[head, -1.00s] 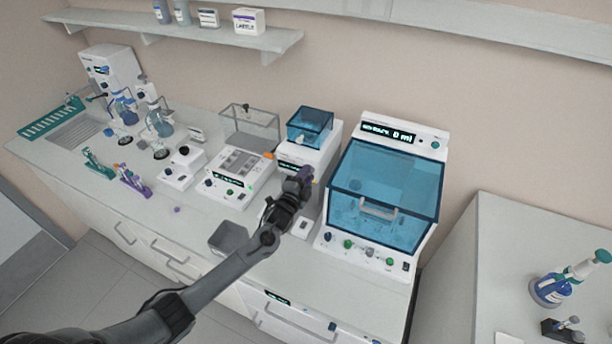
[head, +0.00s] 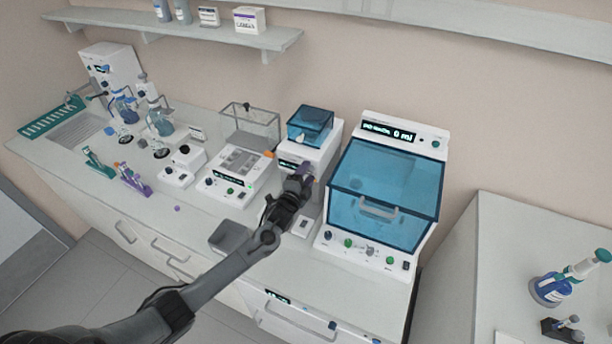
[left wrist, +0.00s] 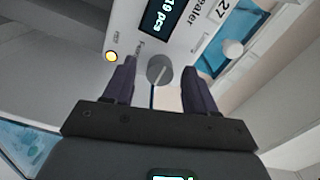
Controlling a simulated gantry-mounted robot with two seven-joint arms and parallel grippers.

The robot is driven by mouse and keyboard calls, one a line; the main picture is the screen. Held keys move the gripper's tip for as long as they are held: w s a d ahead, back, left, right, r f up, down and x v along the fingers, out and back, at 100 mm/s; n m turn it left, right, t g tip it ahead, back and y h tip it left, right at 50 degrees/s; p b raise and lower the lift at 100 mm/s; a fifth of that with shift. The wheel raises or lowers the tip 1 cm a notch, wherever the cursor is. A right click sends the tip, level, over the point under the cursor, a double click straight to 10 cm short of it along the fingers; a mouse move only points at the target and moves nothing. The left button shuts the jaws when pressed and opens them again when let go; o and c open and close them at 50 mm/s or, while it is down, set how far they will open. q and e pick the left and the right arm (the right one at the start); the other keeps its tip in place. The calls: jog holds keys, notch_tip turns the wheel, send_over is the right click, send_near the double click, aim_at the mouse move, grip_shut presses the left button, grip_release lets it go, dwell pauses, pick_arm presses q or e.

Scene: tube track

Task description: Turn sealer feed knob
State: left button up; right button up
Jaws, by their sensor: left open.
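The sealer (left wrist: 190,25) is a white box with a lit display reading "19 pcs" in the left wrist view. In the head view it is the white machine with a blue lid (head: 310,122), left of the large blue-hooded cabinet. Its grey round feed knob (left wrist: 159,70) sits on the front face under the display. My left gripper (left wrist: 160,88) is open, with one purple finger on each side of the knob and visible gaps between. In the head view the left gripper (head: 302,180) is at the sealer's lower front and hides the knob. My right gripper is not in view.
A yellow-lit button (left wrist: 111,57) is close to one finger. The blue-hooded cabinet (head: 385,185) stands to the right. A white device with a block (head: 238,172) stands to the left.

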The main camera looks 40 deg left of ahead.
pick_arm(q)
jog(key=v, duration=1)
jog(key=shift+s+b, duration=0.3)
jog(key=shift+s, duration=0.1)
jog(key=shift+d, duration=0.1)
